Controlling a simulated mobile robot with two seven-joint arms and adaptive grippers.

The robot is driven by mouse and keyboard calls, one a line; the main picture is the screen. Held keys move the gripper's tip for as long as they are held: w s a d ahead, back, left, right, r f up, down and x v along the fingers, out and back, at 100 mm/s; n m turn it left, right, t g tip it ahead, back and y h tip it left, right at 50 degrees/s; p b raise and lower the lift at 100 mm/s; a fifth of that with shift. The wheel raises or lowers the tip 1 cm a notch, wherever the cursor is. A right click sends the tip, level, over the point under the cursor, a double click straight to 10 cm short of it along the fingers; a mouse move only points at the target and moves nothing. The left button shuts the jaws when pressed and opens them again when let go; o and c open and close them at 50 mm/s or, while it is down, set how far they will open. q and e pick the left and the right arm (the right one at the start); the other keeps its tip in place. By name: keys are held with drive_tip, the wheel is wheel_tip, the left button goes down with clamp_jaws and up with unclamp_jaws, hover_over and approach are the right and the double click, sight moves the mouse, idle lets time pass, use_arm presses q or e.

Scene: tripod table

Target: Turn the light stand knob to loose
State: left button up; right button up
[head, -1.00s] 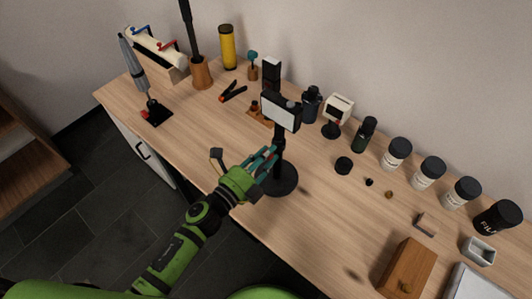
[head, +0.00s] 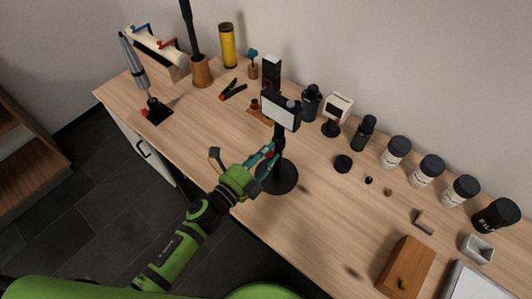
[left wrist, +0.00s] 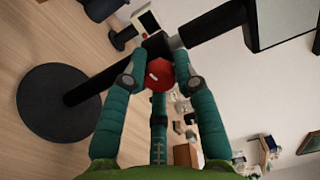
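The light stand (head: 282,180) stands upright on the table on a round black base, with a white light panel (head: 281,111) on top. Its red knob (left wrist: 159,75) shows on the pole in the left wrist view, where the round base (left wrist: 58,102) is at left. My left gripper (head: 271,153) is at the pole, and in the left wrist view its teal fingers (left wrist: 162,78) lie close on both sides of the knob. They appear closed on it, with a third finger below. The knob is mostly hidden in the head view. My right gripper is not in view.
A small black round item (head: 343,163) lies right of the stand. Several jars (head: 396,152) line the wall side. A wooden box (head: 406,267) is at front right. A black clamp (head: 233,90) lies behind. The table left of the stand is mostly clear.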

use_arm(q)
drive_tip(key=shift+o, duration=0.8)
drive_tip(key=v, duration=1.2)
